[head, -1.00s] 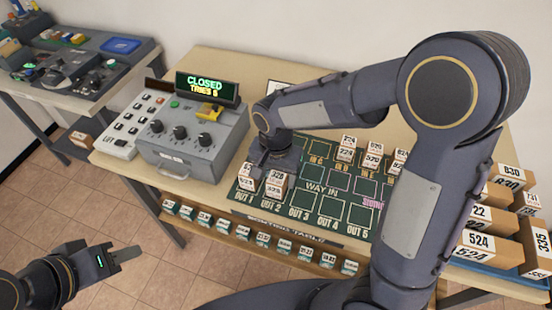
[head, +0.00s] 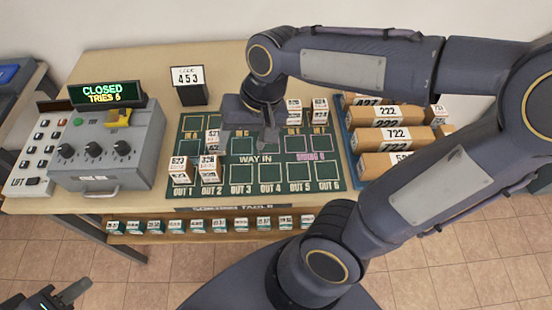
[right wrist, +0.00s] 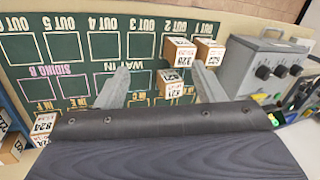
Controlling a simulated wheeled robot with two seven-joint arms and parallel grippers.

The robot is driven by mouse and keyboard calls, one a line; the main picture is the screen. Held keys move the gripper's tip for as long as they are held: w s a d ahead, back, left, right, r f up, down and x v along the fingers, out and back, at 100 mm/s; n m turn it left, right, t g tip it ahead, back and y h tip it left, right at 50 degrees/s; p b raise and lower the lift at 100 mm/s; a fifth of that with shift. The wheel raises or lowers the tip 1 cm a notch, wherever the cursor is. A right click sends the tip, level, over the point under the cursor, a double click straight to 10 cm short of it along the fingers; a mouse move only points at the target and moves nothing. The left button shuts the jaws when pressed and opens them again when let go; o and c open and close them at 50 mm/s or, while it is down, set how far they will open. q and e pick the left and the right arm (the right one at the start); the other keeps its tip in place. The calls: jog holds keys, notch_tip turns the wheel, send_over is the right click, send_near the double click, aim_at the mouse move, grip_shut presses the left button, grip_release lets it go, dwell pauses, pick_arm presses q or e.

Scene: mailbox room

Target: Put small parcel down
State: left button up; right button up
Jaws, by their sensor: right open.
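Small white-topped parcels stand on the dark green sorting mat (head: 243,185): one at OUT 1 (head: 181,170), one at OUT 2 (head: 208,168), and one behind OUT 2 (head: 212,141). My right gripper (head: 247,138) is open and empty above the mat, just right of these parcels. In the right wrist view its fingers (right wrist: 161,88) are spread. The parcel behind OUT 2 (right wrist: 170,84) shows between them in the picture, untouched as far as I can see. My left gripper (head: 72,293) is low at the left, away from the table; its jaws are partly cut off.
A grey control box (head: 108,152) with a "CLOSED TRIES 5" display (head: 107,93) stands left. A code card (head: 188,82) reads 453. More small parcels (head: 293,112) stand on the mat's far side. Large brown parcels (head: 390,137) lie in a blue tray at right.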

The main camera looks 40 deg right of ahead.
jog(key=s+d+n+t, duration=0.2)
jog(key=s+t, duration=0.1)
jog(key=s, duration=0.5)
jog(key=shift+s+f+n+t+y, duration=0.3)
jog(key=shift+f+n+t, duration=0.05)
jog(key=shift+n+t, duration=0.05)
